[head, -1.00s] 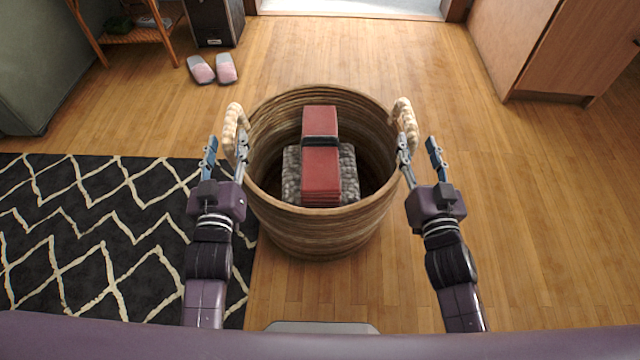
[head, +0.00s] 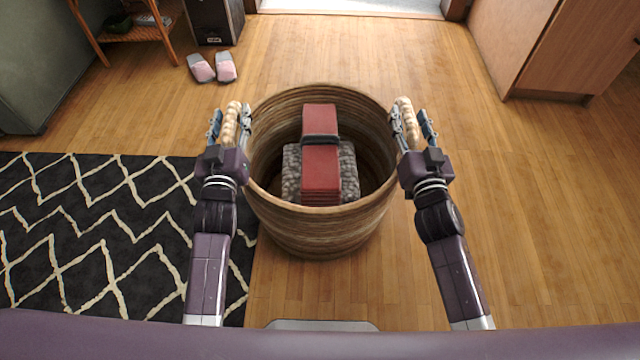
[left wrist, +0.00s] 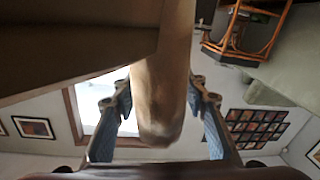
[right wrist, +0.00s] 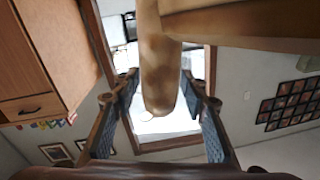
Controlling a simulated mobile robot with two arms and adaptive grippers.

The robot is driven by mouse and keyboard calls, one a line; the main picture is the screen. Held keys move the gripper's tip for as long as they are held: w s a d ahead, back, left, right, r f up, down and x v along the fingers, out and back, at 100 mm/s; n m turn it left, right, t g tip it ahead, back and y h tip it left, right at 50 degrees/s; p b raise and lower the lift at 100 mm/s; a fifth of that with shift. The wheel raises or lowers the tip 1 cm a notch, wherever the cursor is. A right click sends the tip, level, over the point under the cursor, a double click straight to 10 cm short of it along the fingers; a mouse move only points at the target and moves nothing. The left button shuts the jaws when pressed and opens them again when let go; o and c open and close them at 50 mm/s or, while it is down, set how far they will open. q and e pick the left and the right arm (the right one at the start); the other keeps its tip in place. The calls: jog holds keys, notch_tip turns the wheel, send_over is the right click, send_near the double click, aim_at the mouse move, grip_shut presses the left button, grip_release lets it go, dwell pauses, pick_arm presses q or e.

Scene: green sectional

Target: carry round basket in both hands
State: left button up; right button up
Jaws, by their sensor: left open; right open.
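The round woven basket (head: 320,230) stands on the wooden floor in front of me. It holds a red folded item (head: 321,170) with a dark band, on a grey speckled block (head: 349,172). My left gripper (head: 230,128) is open with its fingers on both sides of the left rope handle (head: 231,124); the left wrist view shows this handle (left wrist: 160,100) between the fingers. My right gripper (head: 411,127) is open around the right handle (head: 406,118), which hangs between its fingers in the right wrist view (right wrist: 160,75). Contact with the handles cannot be told.
A black rug with cream zigzags (head: 100,235) lies at the left. Pink slippers (head: 213,68) and a dark box (head: 214,22) are at the back left. A wooden cabinet (head: 545,50) stands at the back right. The floor to the right is clear.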

pick_arm(q)
jog(key=shift+c, duration=0.3)
pick_arm(e)
jog(key=shift+c, duration=0.3)
pick_arm(q)
grip_shut()
pick_arm(e)
grip_shut()
pick_arm(q)
jog(key=shift+r, duration=0.35)
pick_arm(e)
jog(key=shift+r, duration=0.3)
